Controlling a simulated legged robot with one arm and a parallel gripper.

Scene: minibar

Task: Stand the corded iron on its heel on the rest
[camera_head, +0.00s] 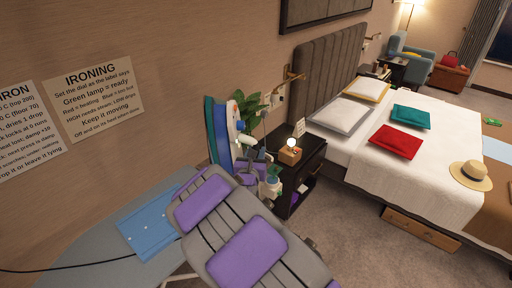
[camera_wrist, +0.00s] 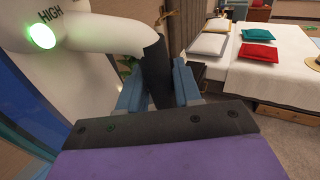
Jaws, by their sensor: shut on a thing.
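The iron (camera_head: 239,128) is held up in the air beyond the ironing board, its long axis roughly upright and its blue and teal flat side facing left. In the wrist view its white body (camera_wrist: 95,35) shows a lit green lamp and the word HIGH. My gripper (camera_wrist: 158,82) is shut on the iron's dark handle (camera_wrist: 157,65), one blue finger on each side. My arm partly hides the iron's lower end in the head view. A flat blue plate (camera_head: 150,222), perhaps the rest, lies on the ironing board (camera_head: 90,230) with nothing on it.
A dark cord (camera_head: 60,271) crosses the board's left end. A black nightstand (camera_head: 308,165) with a small lit lamp (camera_head: 290,151) stands right of the iron, a plant (camera_head: 247,104) behind it. The bed (camera_head: 350,145) is farther right. Ironing signs (camera_head: 93,95) hang on the wall.

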